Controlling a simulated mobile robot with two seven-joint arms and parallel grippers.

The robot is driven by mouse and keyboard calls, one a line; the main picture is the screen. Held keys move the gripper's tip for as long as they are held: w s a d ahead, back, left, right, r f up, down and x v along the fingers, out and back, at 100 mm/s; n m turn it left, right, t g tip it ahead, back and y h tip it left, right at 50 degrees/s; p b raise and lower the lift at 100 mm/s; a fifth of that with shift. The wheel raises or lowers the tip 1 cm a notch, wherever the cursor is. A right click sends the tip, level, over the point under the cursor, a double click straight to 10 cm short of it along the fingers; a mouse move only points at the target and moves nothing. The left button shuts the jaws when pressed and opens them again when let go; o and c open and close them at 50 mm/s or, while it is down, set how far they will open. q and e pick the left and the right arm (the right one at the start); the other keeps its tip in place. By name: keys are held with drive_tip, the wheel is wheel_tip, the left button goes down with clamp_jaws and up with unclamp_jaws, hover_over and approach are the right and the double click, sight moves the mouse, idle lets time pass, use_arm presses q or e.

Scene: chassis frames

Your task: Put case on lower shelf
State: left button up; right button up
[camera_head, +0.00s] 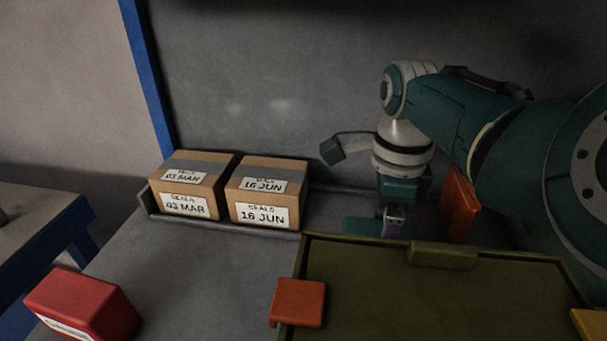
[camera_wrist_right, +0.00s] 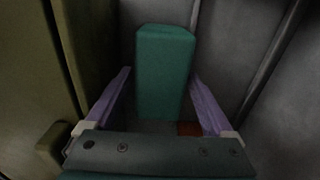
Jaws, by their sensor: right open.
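Two brown cardboard cases stand side by side in the head view. The left case (camera_head: 190,184) is labelled SEALS 03 MAR and the right case (camera_head: 266,191) SEALS 16 JUN. I cannot tell which case, if either, is meant. My right gripper (camera_head: 393,222) points down to the right of them, behind an olive box. In the right wrist view its purple fingers (camera_wrist_right: 160,100) are open, on either side of a teal block (camera_wrist_right: 162,75). I cannot tell whether they touch it. The block's teal edge (camera_head: 362,226) shows in the head view. My left gripper is out of view.
The olive box (camera_head: 400,295) with orange corner pieces (camera_head: 297,303) fills the front right. A low grey rim (camera_head: 148,203) edges the cases' surface. A red box (camera_head: 85,303) lies front left. Bare grey surface (camera_head: 200,270) lies between. A blue post (camera_head: 148,75) stands behind.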

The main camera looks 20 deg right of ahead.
drive_tip(key=shift+c, duration=0.4)
clamp_jaws()
